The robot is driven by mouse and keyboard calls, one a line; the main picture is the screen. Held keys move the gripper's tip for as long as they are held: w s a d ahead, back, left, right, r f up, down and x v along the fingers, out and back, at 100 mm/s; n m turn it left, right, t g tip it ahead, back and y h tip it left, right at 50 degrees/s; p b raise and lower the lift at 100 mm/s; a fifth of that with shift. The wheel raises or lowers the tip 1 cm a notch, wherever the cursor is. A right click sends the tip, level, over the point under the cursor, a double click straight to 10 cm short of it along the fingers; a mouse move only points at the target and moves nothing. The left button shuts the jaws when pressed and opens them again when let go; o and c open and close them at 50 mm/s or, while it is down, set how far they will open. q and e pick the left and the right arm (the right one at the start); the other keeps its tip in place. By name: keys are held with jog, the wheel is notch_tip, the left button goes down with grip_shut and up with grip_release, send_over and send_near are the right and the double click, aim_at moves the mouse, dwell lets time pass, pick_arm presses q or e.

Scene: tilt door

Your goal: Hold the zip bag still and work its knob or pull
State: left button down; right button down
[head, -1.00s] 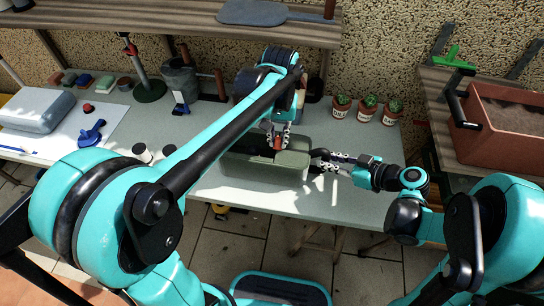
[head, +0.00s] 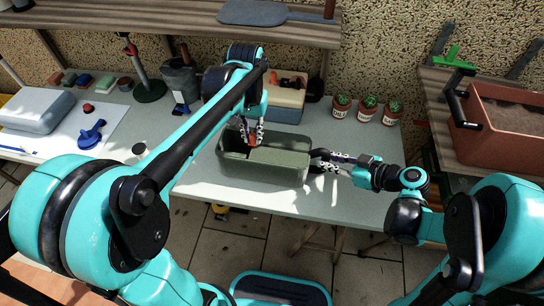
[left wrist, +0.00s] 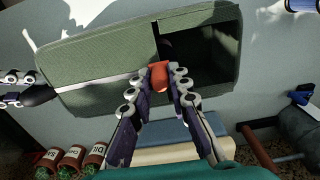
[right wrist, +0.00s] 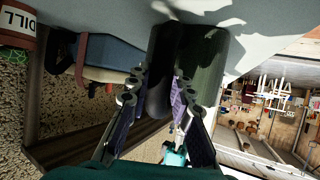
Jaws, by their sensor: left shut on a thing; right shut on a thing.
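The zip bag (head: 285,166) is a long green box-like pouch lying on the table. Its top is open with a dark gap toward the left end in the head view; the opening also shows at right in the left wrist view (left wrist: 215,50). A pale zip line runs along the closed part. My left gripper (head: 252,138) is shut on the orange-red pull (left wrist: 159,75) at the edge of the opening. My right gripper (head: 318,160) is shut at the bag's right end, on what looks like a dark tab (left wrist: 40,95). The fingers partly hide both grasped parts.
Potted plants (head: 367,107) stand at the back right. The table in front of the bag is clear.

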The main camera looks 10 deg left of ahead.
pick_arm(q)
jog(key=shift+a, duration=4.45)
jog(key=c, duration=1.4)
grip_release()
jog(key=shift+r, duration=0.1)
notch_tip(320, 180, up, 7)
jog(key=shift+d, duration=0.1)
notch_tip(320, 180, up, 12)
